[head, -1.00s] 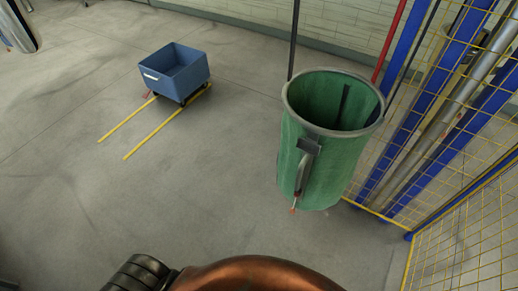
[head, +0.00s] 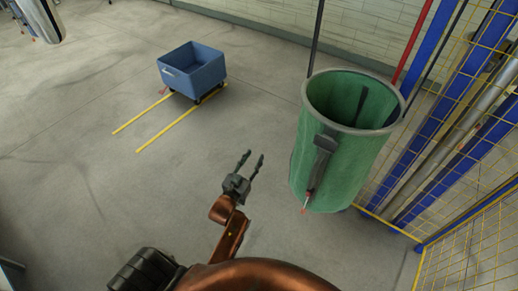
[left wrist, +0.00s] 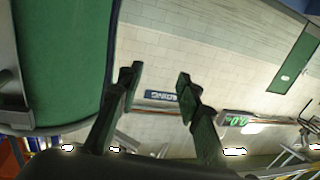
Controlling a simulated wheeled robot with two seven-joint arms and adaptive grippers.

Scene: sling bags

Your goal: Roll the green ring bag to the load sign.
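The green ring bag (head: 335,165) stands upright right of centre in the head view, a tall open-topped green bag with a grey ring round its rim. A dark bracket and a strap-like grey part with a red tip hang on its near side. My left gripper (head: 254,154) is open and empty, left of the bag and apart from it. In the left wrist view, the open fingers (left wrist: 159,75) show with the green bag (left wrist: 60,60) close at left. A small blue sign (left wrist: 162,96) and a lit green sign (left wrist: 237,120) show beyond; I cannot read them surely.
A blue wheeled bin (head: 195,72) stands at the back left by two yellow floor lines (head: 165,125). A yellow mesh fence with blue posts (head: 425,110) is close on the bag's right. A dark pole (head: 316,40) stands behind it.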

